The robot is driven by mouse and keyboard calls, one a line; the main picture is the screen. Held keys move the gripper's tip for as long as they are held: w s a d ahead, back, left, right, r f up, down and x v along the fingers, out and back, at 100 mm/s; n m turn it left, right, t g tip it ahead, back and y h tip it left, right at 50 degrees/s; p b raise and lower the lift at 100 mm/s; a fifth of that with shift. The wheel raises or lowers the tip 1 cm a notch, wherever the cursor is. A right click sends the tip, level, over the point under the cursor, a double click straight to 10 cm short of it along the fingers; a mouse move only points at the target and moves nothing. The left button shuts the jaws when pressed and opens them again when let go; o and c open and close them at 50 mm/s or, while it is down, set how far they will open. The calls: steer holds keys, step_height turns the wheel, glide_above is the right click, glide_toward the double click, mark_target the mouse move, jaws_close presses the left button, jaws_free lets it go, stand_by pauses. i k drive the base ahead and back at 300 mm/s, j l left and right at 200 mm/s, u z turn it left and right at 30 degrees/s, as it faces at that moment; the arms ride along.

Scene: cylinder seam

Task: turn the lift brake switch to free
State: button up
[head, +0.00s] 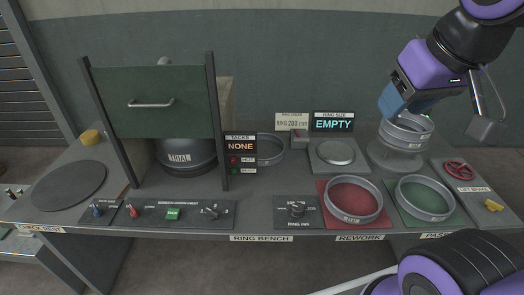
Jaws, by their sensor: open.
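A small label reading roughly "LIFT BRAKE" (473,189) is on a grey panel (450,180) at the bench's right end. A yellow switch handle (493,205) sits just below the label, tilted down to the right. Its position marks are too small to read. A red handwheel (460,170) is above the label on the same panel. My gripper (438,112) is open at the upper right, above and left of this panel. It is apart from the switch, and nothing shows between its jaws.
A stack of metal rings (405,133) stands below my gripper. A ring on the green mat (408,216) and one on the red mat (328,212) lie left of the panel. A dark green guard (150,88) stands at left. Part of my arm shows at lower right.

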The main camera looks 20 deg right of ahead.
mark_target(492, 205)
steer(key=i+z, duration=0.2)
steer(key=z, duration=1.8)
